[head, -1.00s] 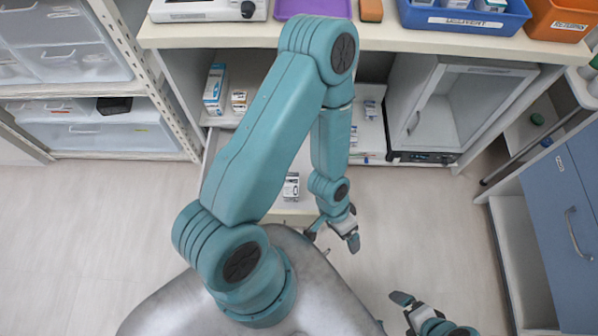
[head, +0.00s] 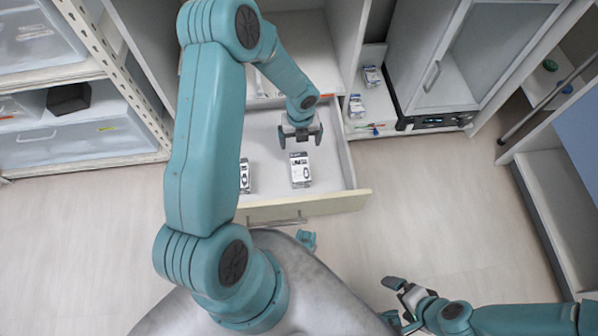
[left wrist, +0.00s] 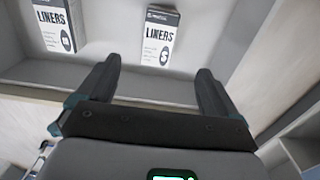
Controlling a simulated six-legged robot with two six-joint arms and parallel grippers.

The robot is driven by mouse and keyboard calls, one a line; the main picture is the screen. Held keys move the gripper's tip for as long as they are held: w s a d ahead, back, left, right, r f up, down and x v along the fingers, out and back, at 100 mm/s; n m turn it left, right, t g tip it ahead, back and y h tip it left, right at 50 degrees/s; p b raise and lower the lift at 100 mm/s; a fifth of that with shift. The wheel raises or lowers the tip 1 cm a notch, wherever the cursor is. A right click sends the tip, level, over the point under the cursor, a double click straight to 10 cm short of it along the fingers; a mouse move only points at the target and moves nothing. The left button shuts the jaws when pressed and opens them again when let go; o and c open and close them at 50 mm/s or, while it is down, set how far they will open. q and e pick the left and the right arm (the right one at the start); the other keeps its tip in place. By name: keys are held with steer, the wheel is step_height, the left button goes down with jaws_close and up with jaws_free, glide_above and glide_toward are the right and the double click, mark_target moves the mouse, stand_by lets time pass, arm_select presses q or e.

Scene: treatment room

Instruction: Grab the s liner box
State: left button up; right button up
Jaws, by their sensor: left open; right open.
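Two white liner boxes lie apart in an open drawer (head: 335,181). The s liner box (head: 300,170) is the right one; in the left wrist view the s liner box (left wrist: 160,38) shows "LINERS" and an S in a dark oval. The other liner box (head: 244,176) is partly hidden by my left arm; this liner box (left wrist: 56,25) is at the upper left in the wrist view, its letter unclear. My left gripper (head: 300,139) is open and empty, above the drawer on the cabinet side of the s box. My right gripper (head: 392,302) is open and empty, over the floor.
The drawer's front panel (head: 300,207) faces my body. To the right, a low shelf holds small boxes (head: 372,77), beside a cabinet with a glass door (head: 440,60). Storage bins (head: 85,125) stand on a rack at left. Floor right of the drawer is clear.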

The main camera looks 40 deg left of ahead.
arm_select(q)
step_height(320, 180, down, 10)
steer(key=b, duration=0.4)
steer(key=shift+d, duration=0.15)
steer(key=f+b, duration=0.2)
steer(key=f, duration=0.1)
steer(key=f+b, duration=0.1)
steer(key=shift+s+d+f, duration=0.25)
steer(key=shift+s, duration=0.15)
steer(key=shift+f+b, duration=0.3)
steer(key=shift+f, duration=0.15)
steer(key=c, duration=1.2)
